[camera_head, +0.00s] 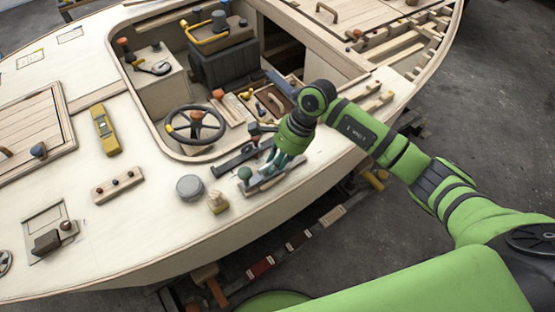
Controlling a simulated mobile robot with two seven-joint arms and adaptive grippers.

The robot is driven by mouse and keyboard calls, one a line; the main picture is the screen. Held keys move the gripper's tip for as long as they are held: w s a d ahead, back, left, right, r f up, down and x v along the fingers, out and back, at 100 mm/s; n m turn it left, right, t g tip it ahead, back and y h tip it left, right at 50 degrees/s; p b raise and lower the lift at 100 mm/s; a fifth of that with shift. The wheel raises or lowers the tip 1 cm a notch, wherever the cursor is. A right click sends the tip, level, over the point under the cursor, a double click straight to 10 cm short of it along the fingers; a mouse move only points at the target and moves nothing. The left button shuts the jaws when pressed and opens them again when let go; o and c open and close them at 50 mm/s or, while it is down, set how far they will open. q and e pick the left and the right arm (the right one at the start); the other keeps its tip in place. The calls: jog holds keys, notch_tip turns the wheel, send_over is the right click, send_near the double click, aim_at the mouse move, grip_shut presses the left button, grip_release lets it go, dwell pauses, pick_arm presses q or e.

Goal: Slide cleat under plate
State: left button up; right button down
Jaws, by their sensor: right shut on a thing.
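My right gripper (279,154) reaches in from the right, pointing down over the deck near its front edge. It is shut on a hand-plane-like tool (265,186) with a grey base and a green front knob (245,173). The fingers hide the tool's rear part, and I cannot tell whether its base rests on the deck. A wooden strip with dark and red knobs (118,187), possibly the cleat, lies farther left. I cannot make out for certain which thing is the plate. My left gripper is not in view.
A dark bar-like tool (236,160) lies just left of the gripper. A round grey tin (190,187) and a small wooden block (217,202) stand nearby. The cockpit opening with a steering wheel (195,125) lies behind. The pale deck (150,235) is clear at front left.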

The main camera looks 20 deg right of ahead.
jog(key=c, duration=1)
grip_release()
jog(key=shift+o, duration=0.2)
jog(key=v, duration=1.2)
